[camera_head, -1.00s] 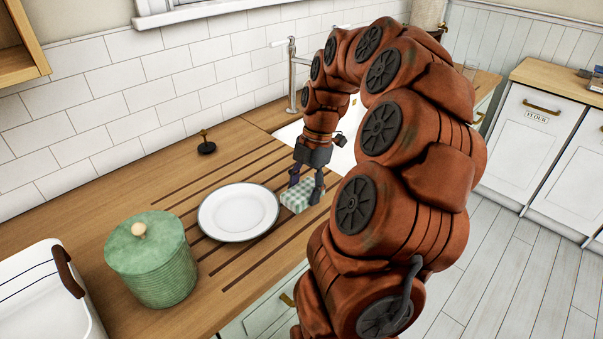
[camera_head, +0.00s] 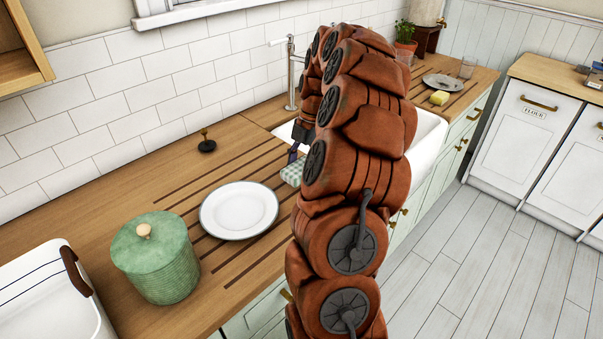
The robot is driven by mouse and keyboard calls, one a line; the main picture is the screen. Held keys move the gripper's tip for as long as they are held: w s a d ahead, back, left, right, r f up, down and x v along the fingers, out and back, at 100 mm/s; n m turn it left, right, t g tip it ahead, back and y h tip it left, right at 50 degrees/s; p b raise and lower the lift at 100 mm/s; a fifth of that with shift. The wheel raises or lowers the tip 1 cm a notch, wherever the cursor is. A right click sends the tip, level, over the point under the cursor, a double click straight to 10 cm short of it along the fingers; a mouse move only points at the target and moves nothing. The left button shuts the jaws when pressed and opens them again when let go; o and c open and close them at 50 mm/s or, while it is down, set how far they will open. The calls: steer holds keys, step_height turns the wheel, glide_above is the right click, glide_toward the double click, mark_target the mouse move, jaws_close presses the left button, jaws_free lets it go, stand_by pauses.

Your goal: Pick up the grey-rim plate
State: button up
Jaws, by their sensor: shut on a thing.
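A white plate with a thin grey rim (camera_head: 238,211) lies flat on the wooden drainboard, left of my arm. My gripper (camera_head: 293,161) is behind and to the right of it, apart from it, largely hidden behind my own arm. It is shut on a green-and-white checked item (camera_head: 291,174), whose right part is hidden. I cannot tell whether this item is clear of the counter. A second, greyish plate (camera_head: 442,81) lies on the far counter beyond the sink.
A green lidded pot (camera_head: 155,270) stands at the near left, beside a white bin (camera_head: 45,290). A dark stopper (camera_head: 207,146) sits near the tiled wall. The sink (camera_head: 427,135) and tap (camera_head: 292,75) are behind my arm. A yellow sponge (camera_head: 439,97) lies on the far counter.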

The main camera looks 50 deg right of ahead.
mark_target(302, 173)
steer(key=shift+w+d, duration=0.1)
steer(key=shift+w+d, duration=0.1)
steer(key=shift+d, duration=0.05)
steer(key=shift+f+p, duration=0.9)
steer(key=shift+f, duration=0.9)
steer(key=shift+f, duration=0.15)
steer(key=o, duration=1)
